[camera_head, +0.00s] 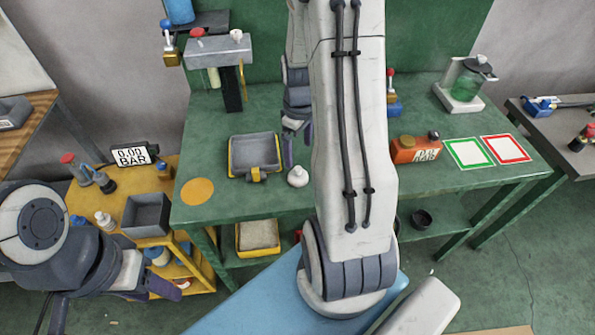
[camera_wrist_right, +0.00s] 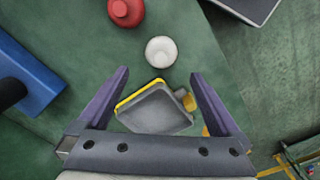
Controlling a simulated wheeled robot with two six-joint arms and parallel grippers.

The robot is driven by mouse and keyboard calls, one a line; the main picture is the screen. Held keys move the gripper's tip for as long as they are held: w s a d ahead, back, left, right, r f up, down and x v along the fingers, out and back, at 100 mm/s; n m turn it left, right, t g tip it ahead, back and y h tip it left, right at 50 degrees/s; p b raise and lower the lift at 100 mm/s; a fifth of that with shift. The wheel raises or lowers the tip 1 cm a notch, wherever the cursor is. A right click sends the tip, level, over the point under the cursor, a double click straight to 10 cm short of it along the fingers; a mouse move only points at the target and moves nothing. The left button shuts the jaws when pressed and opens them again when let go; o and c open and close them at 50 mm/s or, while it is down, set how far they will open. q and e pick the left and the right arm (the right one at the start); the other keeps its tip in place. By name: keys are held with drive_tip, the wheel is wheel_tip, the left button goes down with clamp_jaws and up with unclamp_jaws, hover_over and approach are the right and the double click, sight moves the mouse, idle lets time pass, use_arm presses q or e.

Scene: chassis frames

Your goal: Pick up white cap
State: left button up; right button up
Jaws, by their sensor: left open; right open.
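The white cap (camera_head: 298,176) is a small rounded piece on the green table, just right of a grey tray with yellow trim (camera_head: 240,158). In the right wrist view the white cap (camera_wrist_right: 161,51) lies just beyond my fingertips, and the tray (camera_wrist_right: 158,112) shows between the fingers. My right gripper (camera_head: 297,143) is open and empty above the table, behind the cap in the head view; its fingers also show in the wrist view (camera_wrist_right: 159,75). My left gripper (camera_head: 166,288) is open and empty at the lower left, away from the cap.
A red round piece (camera_wrist_right: 126,12) lies near the cap, and a blue block (camera_wrist_right: 28,80) stands at the left of the wrist view. An orange container (camera_head: 404,152) stands right of my arm, which hides part of the table. A grey stand (camera_head: 218,50) is at the back left.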

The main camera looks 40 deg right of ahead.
sight(297, 168)
wheel_tip(297, 168, down, 3)
drive_tip(key=shift+f, duration=0.1)
drive_tip(key=shift+a+f+p, duration=0.15)
drive_tip(key=shift+f+p, duration=0.65)
drive_tip(key=shift+f, duration=1.8)
drive_tip(key=c, duration=1.2)
drive_tip(key=shift+w+r, duration=0.1)
drive_tip(key=shift+c, duration=0.2)
